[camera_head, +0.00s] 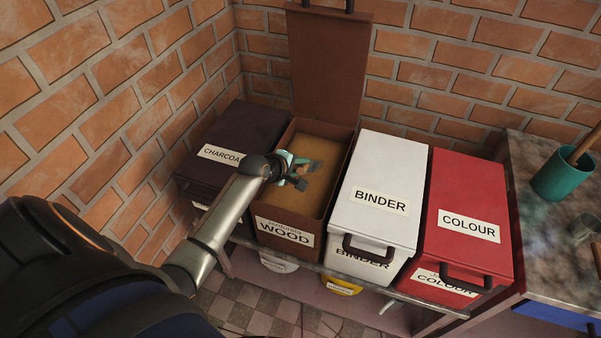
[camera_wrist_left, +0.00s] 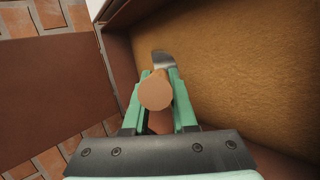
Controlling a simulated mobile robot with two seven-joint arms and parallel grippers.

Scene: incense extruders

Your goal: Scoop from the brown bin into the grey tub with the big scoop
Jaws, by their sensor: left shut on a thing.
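The brown bin (camera_head: 323,235), labelled WOOD, stands with its lid (camera_head: 328,65) raised against the wall. Tan powder (camera_head: 325,155) fills part of it and also shows in the left wrist view (camera_wrist_left: 250,70). My left gripper (camera_head: 300,172) is over the bin's opening, with green fingers. It is shut on the wooden handle (camera_wrist_left: 156,92) of the scoop, whose grey metal end (camera_wrist_left: 162,58) points away over the powder. I cannot tell whether the metal touches the powder or holds any. I cannot make out a grey tub for certain. My right gripper is not in view.
A dark CHARCOAL bin (camera_head: 212,175) is left of the brown bin. A white BINDER bin (camera_head: 375,170) and red COLOUR bin (camera_head: 470,200) are shut on its right. Small tubs, one yellow (camera_head: 342,286), show below the shelf. A worktop with a green pot (camera_head: 558,178) is far right.

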